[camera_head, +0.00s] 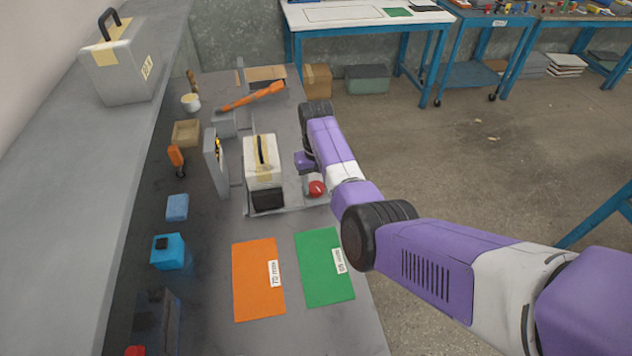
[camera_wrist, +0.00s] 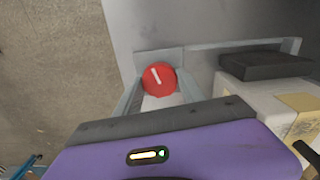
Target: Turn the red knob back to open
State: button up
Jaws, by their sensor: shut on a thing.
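The red knob (camera_wrist: 158,79) is round with a white line on its face. In the wrist view the line tilts from upper left to lower right. The knob also shows in the head view (camera_head: 317,189), at the right edge of the bench beside a pale box-like device. My gripper (camera_wrist: 159,83) has one grey finger on each side of the knob and is shut on it. Parts of the fingers are hidden behind the purple gripper body. In the head view my arm reaches in from the right and hides most of the gripper.
A pale device with a handle (camera_head: 262,160) stands left of the knob. An orange mat (camera_head: 257,285) and a green mat (camera_head: 322,262) lie nearer on the bench.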

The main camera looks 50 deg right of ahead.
jog(key=n, duration=0.3)
jog(key=shift+r+n+p, duration=0.1)
jog(key=shift+n+p, duration=0.2)
jog(key=shift+p, duration=0.05)
jog(key=n, duration=0.3)
jog(key=shift+n, duration=0.3)
jog(key=n, duration=0.3)
jog(key=shift+n+p, duration=0.3)
jog(key=shift+p, duration=0.1)
jog(key=shift+n, duration=1.9)
jog(key=o, duration=1.4)
jog(key=shift+c, duration=0.2)
